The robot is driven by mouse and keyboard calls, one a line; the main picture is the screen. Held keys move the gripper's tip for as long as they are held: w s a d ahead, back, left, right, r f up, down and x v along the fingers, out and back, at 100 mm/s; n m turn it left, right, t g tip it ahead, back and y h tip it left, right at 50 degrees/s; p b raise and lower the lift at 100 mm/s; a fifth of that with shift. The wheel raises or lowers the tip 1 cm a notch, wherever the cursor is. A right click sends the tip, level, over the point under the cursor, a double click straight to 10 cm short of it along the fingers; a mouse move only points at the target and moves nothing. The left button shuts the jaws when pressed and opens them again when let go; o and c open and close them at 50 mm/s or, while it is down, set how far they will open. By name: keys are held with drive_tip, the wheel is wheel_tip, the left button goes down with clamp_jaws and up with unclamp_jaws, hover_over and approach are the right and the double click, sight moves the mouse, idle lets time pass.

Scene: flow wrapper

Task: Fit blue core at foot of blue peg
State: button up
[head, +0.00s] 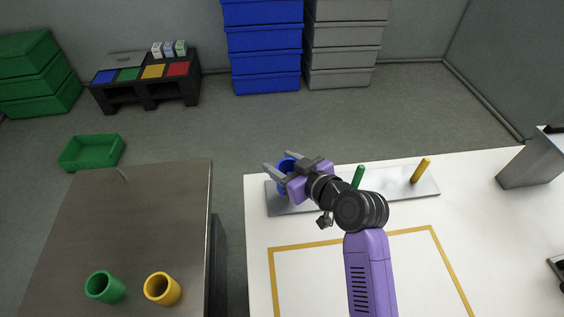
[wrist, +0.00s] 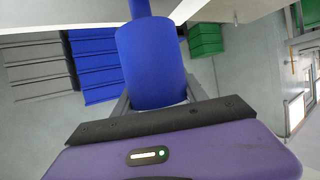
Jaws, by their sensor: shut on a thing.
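My gripper (head: 279,163) is shut on the blue core (head: 285,164), over the left end of the grey peg plate (head: 285,206). In the wrist view the blue core (wrist: 152,65) sits between the fingers, and that picture is upside down. A narrower blue piece, the blue peg (wrist: 140,8), shows at the core's table-side end, in line with it. I cannot tell for certain how far the peg runs inside the core. In the head view the gripper and core hide the blue peg.
On the same plate stand a green peg (head: 359,176) and a yellow peg (head: 421,170). A green core (head: 104,287) and a yellow core (head: 162,289) stand on the dark table at left. A grey block (head: 530,162) is at right. The yellow-outlined area is clear apart from my arm above it.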

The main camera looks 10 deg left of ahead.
drive_tip(key=o, duration=1.4)
drive_tip(key=v, duration=0.8)
drive_tip(key=shift+w, duration=0.1)
